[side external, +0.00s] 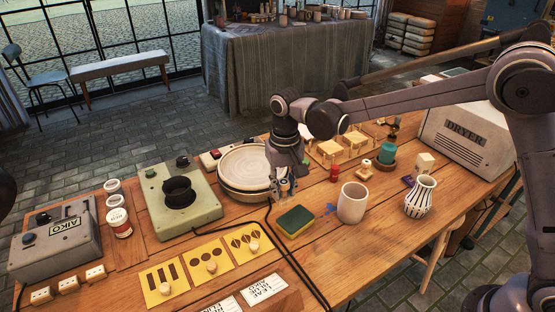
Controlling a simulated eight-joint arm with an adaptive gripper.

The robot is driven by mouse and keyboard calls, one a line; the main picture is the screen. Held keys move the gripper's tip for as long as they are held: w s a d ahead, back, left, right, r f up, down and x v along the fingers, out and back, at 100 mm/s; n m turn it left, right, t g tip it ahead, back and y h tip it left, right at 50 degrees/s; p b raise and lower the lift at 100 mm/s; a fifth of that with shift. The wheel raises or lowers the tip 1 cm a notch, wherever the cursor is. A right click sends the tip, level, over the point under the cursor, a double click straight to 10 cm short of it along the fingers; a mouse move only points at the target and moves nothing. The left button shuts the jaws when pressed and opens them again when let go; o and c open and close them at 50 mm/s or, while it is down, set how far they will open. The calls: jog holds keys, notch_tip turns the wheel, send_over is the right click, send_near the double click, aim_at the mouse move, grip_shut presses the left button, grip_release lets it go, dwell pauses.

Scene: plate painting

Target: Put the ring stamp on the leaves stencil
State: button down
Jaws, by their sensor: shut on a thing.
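My gripper (285,188) points down in front of the round white-topped wheel, above the table. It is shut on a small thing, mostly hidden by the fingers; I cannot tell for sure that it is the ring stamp. The leaves stencil (237,245) is a yellow plate with dark leaf shapes and a pale knob. It lies on the table to the lower left of my gripper, apart from it. Beside it lie a yellow stencil with dots (199,269) and one with stripes (156,290).
The wheel (227,182) and a green machine (160,218) are behind the stencils. A black cable (274,238) runs beside the leaves stencil.

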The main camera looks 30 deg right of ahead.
jog(key=a+f, duration=0.2)
jog(key=a, duration=0.1)
jog(key=a+f, duration=0.2)
jog(key=a, duration=0.2)
jog(key=a+f, duration=0.2)
jog(key=a, duration=0.1)
jog(key=shift+w+a+f, duration=0.2)
jog(key=shift+w+a, duration=0.05)
jog(key=shift+a, duration=0.05)
jog(key=shift+f, duration=2)
jog(key=shift+f, duration=0.1)
jog(key=c, duration=1.1)
grip_release()
jog(key=shift+o, duration=0.2)
